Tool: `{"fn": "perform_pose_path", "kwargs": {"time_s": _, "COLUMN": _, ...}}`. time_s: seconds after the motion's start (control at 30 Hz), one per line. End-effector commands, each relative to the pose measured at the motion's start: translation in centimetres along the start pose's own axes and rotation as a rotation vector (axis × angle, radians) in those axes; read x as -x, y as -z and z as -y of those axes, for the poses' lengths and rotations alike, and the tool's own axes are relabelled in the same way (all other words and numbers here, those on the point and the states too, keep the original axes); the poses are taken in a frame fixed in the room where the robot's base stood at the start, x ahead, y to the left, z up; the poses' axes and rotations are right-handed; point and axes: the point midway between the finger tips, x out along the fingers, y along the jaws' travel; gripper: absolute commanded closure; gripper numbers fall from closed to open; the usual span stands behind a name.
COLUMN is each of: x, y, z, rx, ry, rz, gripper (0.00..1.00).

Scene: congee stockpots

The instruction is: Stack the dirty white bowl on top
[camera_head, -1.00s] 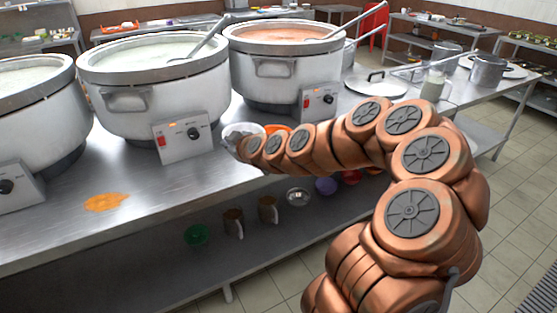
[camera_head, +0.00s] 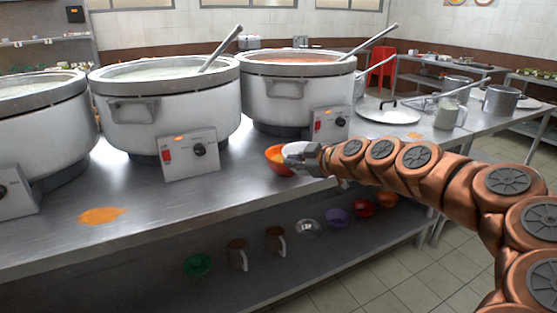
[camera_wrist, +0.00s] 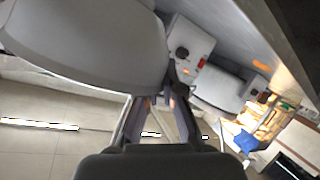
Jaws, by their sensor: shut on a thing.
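The white bowl (camera_head: 294,149) is in the jaws of my gripper (camera_head: 308,158) in the head view. My gripper is shut on its right side and hides part of it. An orange bowl (camera_head: 275,161) shows just to its left, on the counter near the front edge. The white bowl overlaps the orange bowl's right part in the picture. I cannot tell whether they touch or how high the white bowl is. In the wrist view my gripper's fingers (camera_wrist: 160,110) show, but I cannot make out the bowl there.
Large stockpots (camera_head: 165,105) with control boxes (camera_head: 189,153) stand behind the bowls on the steel counter (camera_head: 130,190). An orange spill (camera_head: 101,215) lies at left. A lid (camera_head: 388,115) lies behind my arm. The lower shelf (camera_head: 215,285) holds mugs and bowls.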

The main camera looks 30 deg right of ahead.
Motion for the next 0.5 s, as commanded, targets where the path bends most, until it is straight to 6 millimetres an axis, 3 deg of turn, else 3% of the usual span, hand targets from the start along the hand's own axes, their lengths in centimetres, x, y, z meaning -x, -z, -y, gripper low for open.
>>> {"fn": "perform_pose_path", "kwargs": {"time_s": 0.5, "x": -7.2, "y": 0.7, "z": -3.3, "rx": 0.001, "ry": 0.000, "rz": 0.001, "gripper": 1.00}}
